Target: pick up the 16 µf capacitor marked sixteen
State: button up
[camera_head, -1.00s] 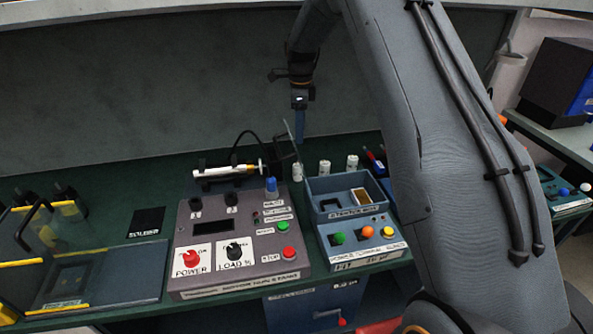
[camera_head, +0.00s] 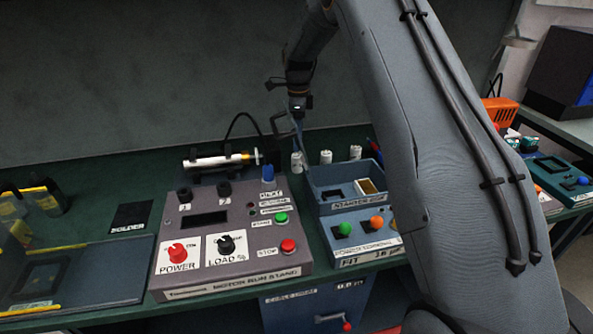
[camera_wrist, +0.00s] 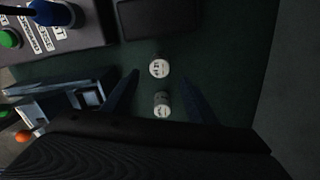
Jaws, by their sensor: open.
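Three small white cylindrical capacitors stand in a row behind the blue box: left (camera_head: 297,162), middle (camera_head: 326,157) and right (camera_head: 355,152). Their markings are too small to read here, so I cannot tell which is the sixteen. My gripper (camera_head: 287,126) hangs above and slightly left of the row, with its fingers pointing down. In the wrist view two capacitors show from above, an upper one (camera_wrist: 159,68) and a lower one (camera_wrist: 162,104), with blurred print. My open gripper's (camera_wrist: 159,78) blue fingers appear on either side of them, holding nothing.
The blue box (camera_head: 318,207) with a small terminal panel stands in front of the row. The grey motor run stand (camera_head: 190,260) is left of it. The green bench (camera_head: 120,170) is bare at the back left.

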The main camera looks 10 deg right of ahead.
aim_at(298, 155)
notch_tip(298, 155, down, 7)
jog(key=p, duration=0.3)
jog(key=shift+s+a, duration=0.1)
jog(key=shift+f, duration=0.55)
jog(key=c, duration=1.2)
